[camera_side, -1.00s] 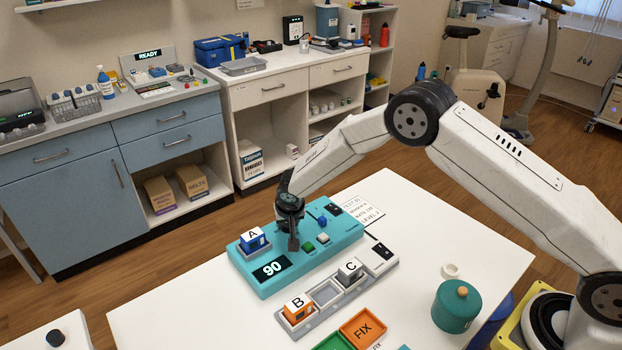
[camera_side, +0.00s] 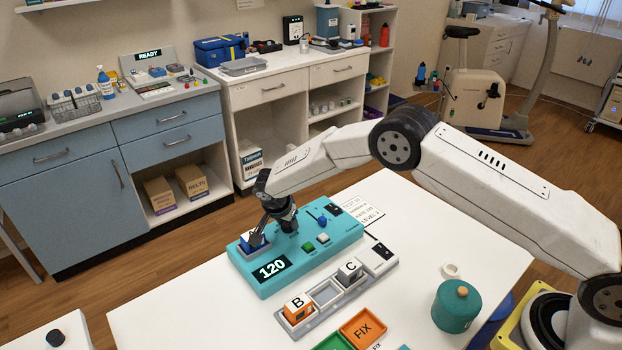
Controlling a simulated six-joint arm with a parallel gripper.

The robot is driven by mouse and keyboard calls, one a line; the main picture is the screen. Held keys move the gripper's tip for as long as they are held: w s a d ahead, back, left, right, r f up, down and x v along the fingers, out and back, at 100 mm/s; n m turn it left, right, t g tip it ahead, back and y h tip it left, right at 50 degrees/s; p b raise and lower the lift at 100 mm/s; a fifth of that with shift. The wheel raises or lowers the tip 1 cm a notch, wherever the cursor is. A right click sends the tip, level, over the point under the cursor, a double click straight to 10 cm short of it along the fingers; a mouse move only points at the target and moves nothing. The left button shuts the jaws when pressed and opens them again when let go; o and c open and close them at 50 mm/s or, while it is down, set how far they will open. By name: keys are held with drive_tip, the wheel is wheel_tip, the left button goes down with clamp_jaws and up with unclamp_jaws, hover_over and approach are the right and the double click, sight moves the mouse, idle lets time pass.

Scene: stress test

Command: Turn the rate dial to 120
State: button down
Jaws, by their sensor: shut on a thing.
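The teal console (camera_side: 347,240) lies on the white table, and its display (camera_side: 271,269) reads 120.
A green button (camera_side: 308,247), a white button (camera_side: 323,238) and a blue knob (camera_side: 322,221) are close by on the console. In front is a grey tray (camera_side: 318,309) with blocks B (camera_side: 298,309) and C (camera_side: 350,271). A teal pot (camera_side: 456,306) stands right.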

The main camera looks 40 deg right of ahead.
drive_tip(key=shift+m, duration=0.3)
drive_tip(key=shift+c, duration=1.2)
unclamp_jaws()
drive_tip(key=shift+a+r, duration=0.1)
drive_tip(key=v, duration=0.7)
drive_tip(key=shift+r, duration=0.3)
